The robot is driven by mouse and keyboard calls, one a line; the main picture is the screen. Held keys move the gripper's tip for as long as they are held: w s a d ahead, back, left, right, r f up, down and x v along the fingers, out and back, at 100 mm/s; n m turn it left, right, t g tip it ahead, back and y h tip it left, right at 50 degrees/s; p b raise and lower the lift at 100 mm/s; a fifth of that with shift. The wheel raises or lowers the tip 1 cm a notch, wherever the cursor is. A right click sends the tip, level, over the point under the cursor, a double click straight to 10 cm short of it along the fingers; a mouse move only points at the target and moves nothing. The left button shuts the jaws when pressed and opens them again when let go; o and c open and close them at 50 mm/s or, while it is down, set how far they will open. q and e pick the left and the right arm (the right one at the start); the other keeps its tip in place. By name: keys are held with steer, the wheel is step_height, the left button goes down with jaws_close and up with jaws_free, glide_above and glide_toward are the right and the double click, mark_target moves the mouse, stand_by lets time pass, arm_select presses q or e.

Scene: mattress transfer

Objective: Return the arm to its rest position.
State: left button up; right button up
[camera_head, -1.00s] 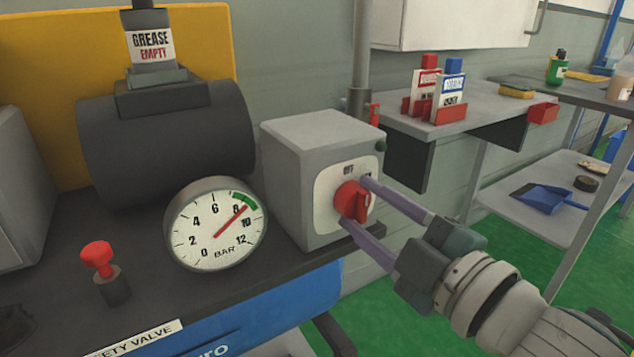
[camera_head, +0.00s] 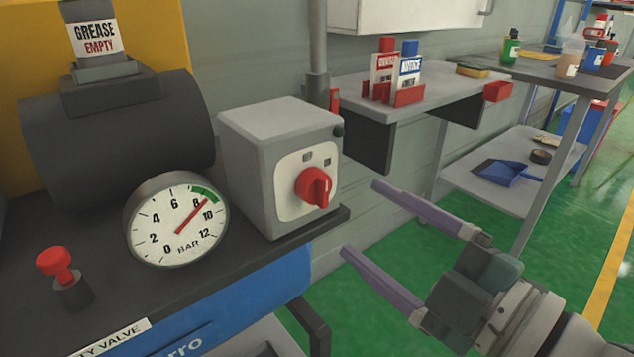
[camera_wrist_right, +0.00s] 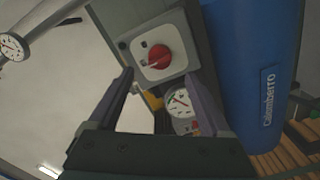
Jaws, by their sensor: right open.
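My right gripper (camera_head: 358,218) is open and empty in the head view. Its two purple fingers are spread apart, to the right of the grey switch box (camera_head: 245,160) and clear of it. The red rotary knob (camera_head: 314,187) on the box's white plate stands free of the fingers. In the right wrist view, the open fingers of my right gripper (camera_wrist_right: 162,100) point toward the box, and the red knob (camera_wrist_right: 159,57) shows beyond them. My left gripper is not in view.
A pressure gauge (camera_head: 176,222) and a red valve button (camera_head: 55,264) are on the dark-topped compressor at left. A grey shelf (camera_head: 435,92) with bottles and a workbench (camera_head: 560,72) stand behind. Green floor (camera_head: 400,240) is open between the compressor and the workbench.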

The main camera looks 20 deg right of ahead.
steer(key=shift+v, duration=1.15)
steer(key=s+d+r+m+g+h+p, duration=0.2)
steer(key=d+r+m+g+h+p, duration=0.3)
steer(key=m+p, duration=0.45)
steer(key=s+a+r+m+g+h+p, duration=0.1)
steer(key=s+a+r+m+g+p, duration=0.1)
steer(key=s+r+g+p, duration=0.35)
steer(key=s+a+r+m+g+p, duration=0.1)
steer(key=s+r+m+g+p, duration=0.15)
steer(key=s, duration=0.55)
step_height(320, 180, up, 37)
steer(key=p, duration=3.8)
steer(key=shift+s+r, duration=0.15)
steer(key=shift+s, duration=0.3)
